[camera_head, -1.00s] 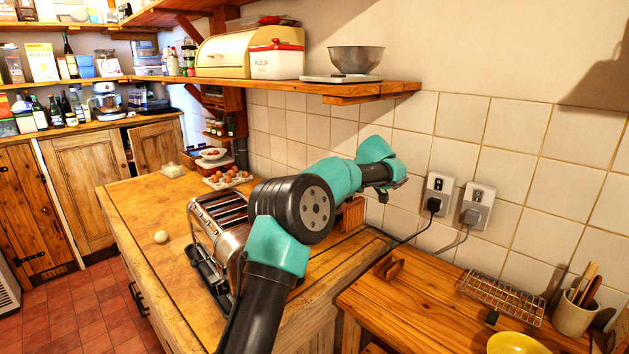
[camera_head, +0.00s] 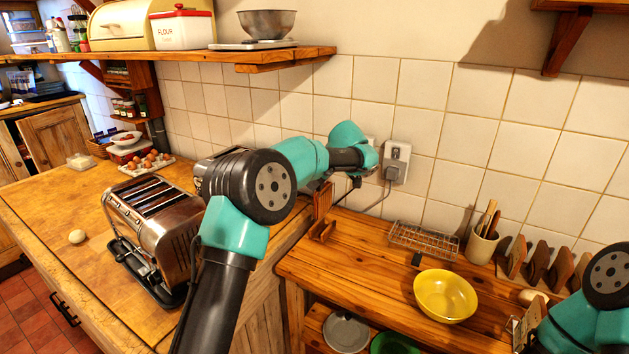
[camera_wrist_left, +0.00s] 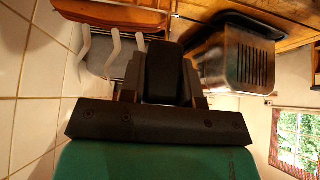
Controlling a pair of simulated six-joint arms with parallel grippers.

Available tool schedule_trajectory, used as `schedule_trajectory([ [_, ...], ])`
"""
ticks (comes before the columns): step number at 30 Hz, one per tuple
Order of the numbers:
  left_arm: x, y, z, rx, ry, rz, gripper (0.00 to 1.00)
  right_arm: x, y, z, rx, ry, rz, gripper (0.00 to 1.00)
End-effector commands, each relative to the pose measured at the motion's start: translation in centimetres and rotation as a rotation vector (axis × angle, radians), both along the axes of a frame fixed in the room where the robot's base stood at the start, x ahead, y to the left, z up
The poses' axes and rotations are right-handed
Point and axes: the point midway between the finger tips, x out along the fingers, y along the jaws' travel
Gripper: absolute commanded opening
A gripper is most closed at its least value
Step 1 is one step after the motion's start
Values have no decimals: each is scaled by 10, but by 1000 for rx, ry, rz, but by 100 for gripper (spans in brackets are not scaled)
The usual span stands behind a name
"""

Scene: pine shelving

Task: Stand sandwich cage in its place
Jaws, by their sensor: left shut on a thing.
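A wire cage (camera_head: 425,239), which looks like the sandwich cage, lies flat on the lower wooden worktop by the tiled wall. A small black piece (camera_head: 416,258) sits at its front edge. My left gripper (camera_head: 355,182) is near the wall by the socket, left of and above the cage, apart from it. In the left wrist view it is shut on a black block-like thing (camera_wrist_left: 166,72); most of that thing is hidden. The chrome toaster (camera_head: 155,232) stands on the higher counter and shows in the left wrist view (camera_wrist_left: 240,62).
A small wooden stand (camera_head: 322,232) is at the worktop's left end. A yellow bowl (camera_head: 445,296), a utensil pot (camera_head: 482,247) and a wooden slotted rack (camera_head: 537,262) stand around the cage. A socket with plug (camera_head: 396,163) and a shelf (camera_head: 290,57) are close to my left arm.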

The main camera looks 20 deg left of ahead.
Motion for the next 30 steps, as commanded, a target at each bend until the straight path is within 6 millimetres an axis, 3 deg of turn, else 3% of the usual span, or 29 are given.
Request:
schedule_trajectory([
  [16,0,0,-33,0,1,1,0,0,0,0,0,0,0,43],
  [30,0,0,-36,0,-1,0,0,0,0,0,0,0,0,43],
])
